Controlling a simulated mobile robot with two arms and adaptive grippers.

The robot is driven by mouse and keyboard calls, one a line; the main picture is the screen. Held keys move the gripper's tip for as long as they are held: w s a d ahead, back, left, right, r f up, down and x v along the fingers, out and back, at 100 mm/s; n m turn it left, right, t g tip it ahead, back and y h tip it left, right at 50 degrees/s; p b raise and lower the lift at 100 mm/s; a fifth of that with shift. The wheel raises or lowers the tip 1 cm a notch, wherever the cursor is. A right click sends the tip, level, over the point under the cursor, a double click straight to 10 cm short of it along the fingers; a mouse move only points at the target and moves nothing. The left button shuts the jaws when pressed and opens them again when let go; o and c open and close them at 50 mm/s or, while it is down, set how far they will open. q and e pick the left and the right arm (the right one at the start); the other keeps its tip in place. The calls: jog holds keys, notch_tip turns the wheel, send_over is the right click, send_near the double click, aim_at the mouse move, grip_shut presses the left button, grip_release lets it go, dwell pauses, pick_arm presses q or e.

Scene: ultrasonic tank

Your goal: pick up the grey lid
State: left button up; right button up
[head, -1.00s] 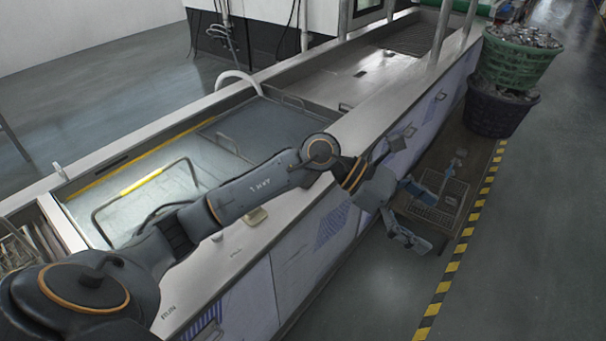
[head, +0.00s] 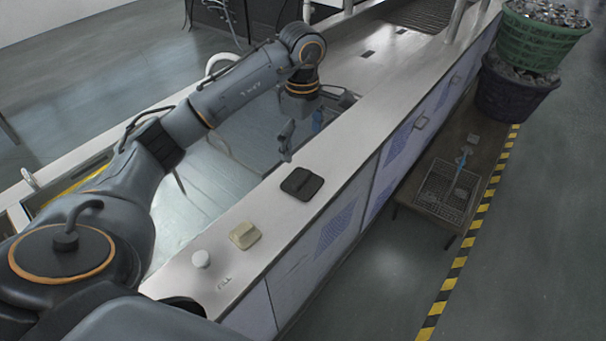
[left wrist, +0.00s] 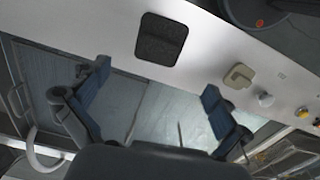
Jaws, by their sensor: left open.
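The grey lid (head: 250,135) is a flat blue-grey panel over the far part of the sunken tank, partly hidden by my left arm. In the left wrist view the lid (left wrist: 120,105) shows below and between the fingers, with a dark curved handle at the far left. My left gripper (head: 302,138) hangs over the lid near the tank's front edge, fingers pointing down. In the left wrist view its two blue-grey fingers are spread wide, with nothing between them. I cannot tell the exact height of the gripper over the lid. My right gripper is not in view.
A black square pad (head: 302,184), a beige block (head: 244,235) and a white knob (head: 201,258) sit on the steel ledge. Beyond the ledge are a low wire-topped table (head: 447,190) and stacked green (head: 541,42) and purple baskets (head: 512,97).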

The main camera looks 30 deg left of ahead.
pick_arm(q)
send_over(302, 178)
jog(key=f, duration=0.4)
jog(key=shift+s+d+f+p, duration=0.15)
jog(key=shift+s+f+p, duration=0.05)
jog(key=shift+f+p, duration=0.2)
notch_tip(302, 178, down, 3)
jog(key=shift+w+p, duration=0.15)
jog(key=shift+p, duration=0.45)
notch_tip(302, 178, down, 3)
jog(key=shift+w+r+p, duration=0.1)
jog(key=shift+r+p, duration=0.1)
jog(key=shift+p, duration=0.15)
jog(key=shift+a+f, duration=0.2)
jog(key=shift+f, duration=0.3)
jog(key=c, duration=1.7)
jog(key=shift+o, duration=0.2)
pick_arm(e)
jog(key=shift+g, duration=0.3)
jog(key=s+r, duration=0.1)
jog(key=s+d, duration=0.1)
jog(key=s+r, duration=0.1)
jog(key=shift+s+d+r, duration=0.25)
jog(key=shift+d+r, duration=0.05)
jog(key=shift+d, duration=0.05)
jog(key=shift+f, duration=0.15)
